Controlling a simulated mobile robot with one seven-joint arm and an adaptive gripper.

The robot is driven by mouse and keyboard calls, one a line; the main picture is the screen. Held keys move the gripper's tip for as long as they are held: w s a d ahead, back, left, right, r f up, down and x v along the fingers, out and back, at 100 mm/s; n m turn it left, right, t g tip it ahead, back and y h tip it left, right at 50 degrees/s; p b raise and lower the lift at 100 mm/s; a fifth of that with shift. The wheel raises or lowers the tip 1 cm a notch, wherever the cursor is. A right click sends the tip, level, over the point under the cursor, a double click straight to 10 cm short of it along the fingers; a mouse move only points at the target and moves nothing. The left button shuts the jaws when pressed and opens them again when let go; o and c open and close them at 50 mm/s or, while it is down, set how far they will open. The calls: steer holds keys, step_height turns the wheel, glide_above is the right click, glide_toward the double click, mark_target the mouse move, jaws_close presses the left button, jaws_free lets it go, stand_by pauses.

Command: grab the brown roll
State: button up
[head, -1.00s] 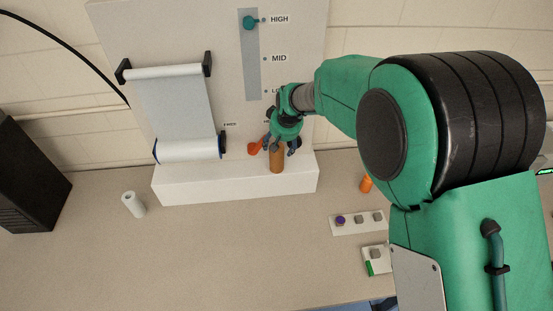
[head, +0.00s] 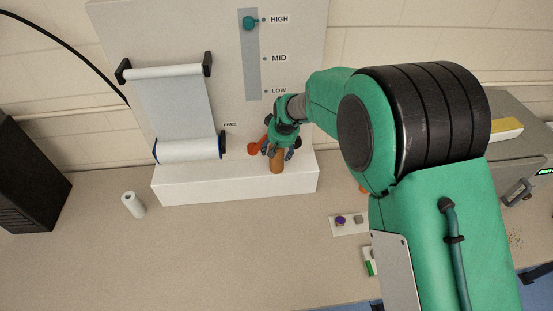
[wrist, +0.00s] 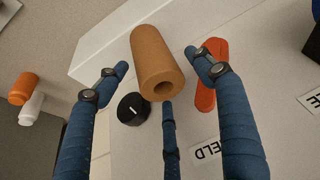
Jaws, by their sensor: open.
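The brown roll (head: 277,162) stands on the white ledge at the foot of the white panel, just below my gripper (head: 281,148) in the head view. In the wrist view the brown roll (wrist: 158,62) shows its hollow end towards the camera. My gripper (wrist: 155,75) is open, with one blue finger to the left of the roll, one to the right, and a third below it. The side fingers stand apart from the roll; I cannot tell whether the lower finger touches it.
An orange-red lever (wrist: 209,72) lies just right of the roll, and a black knob (wrist: 132,108) is at its lower left. A white roll (head: 133,204) stands on the table at left. A white sheet (head: 178,108) runs between two rollers on the panel. The front left table is clear.

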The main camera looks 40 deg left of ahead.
steer(key=shift+w+a+f, duration=0.15)
steer(key=shift+a+f, duration=0.1)
steer(key=shift+f, duration=0.4)
steer(key=c, duration=1.5)
steer(key=shift+r, duration=0.15)
steer(key=shift+c, duration=0.2)
steer(key=shift+r, duration=0.55)
step_height(320, 180, up, 2)
steer(key=shift+r, duration=0.1)
steer(key=s+d+r, duration=0.1)
steer(key=s+d, duration=0.9)
steer(key=d, duration=0.2)
steer(key=shift+s+d+r, duration=0.15)
steer(key=shift+r, duration=0.05)
